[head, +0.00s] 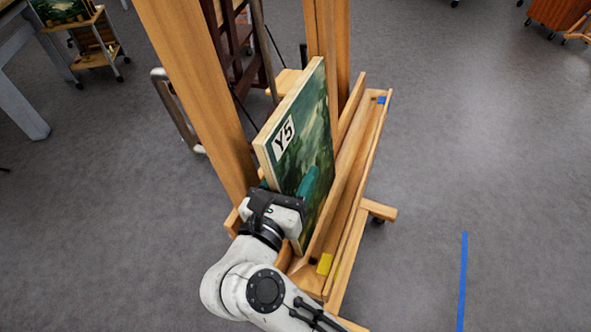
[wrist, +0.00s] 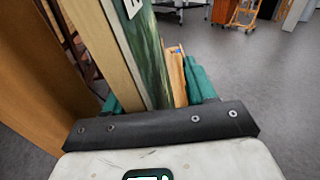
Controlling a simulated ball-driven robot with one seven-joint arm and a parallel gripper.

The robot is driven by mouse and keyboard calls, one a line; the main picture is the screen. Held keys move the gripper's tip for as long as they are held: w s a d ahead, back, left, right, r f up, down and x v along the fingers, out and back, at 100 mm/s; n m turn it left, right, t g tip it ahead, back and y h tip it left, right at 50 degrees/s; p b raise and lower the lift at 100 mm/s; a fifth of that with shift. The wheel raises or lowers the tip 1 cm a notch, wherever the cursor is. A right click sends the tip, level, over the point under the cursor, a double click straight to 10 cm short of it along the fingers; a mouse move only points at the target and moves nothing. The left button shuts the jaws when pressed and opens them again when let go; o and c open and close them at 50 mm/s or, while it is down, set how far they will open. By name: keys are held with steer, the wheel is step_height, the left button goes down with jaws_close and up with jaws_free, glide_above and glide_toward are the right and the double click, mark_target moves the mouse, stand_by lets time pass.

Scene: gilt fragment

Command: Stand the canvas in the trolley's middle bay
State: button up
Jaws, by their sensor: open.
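The canvas (head: 303,140), a green landscape with a "Y5" label and pale wooden edges, stands upright and slightly tilted on the ledge of a wooden easel (head: 176,75). My gripper (head: 288,179) is open at the canvas's near edge, with one teal finger on each side of it. In the wrist view the canvas (wrist: 148,55) rises between the two fingers (wrist: 155,92); a gap shows by the right finger, and contact on the left cannot be told. A small wooden trolley (head: 92,60) with canvases on it stands far at the upper left; its bays cannot be told apart.
The easel's ledge has a front lip (head: 362,180) with yellow and blue tape marks. A white table (head: 22,75) stands at the left. Blue floor tape (head: 462,280) lies at the right. An orange cabinet (head: 556,14) is at the far right. Grey floor is free on both sides.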

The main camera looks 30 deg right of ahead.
steer(key=b+v, duration=0.2)
steer(key=v, duration=0.7)
steer(key=shift+s+a, duration=0.15)
steer(key=shift+a, duration=0.1)
stand_by(0.4)
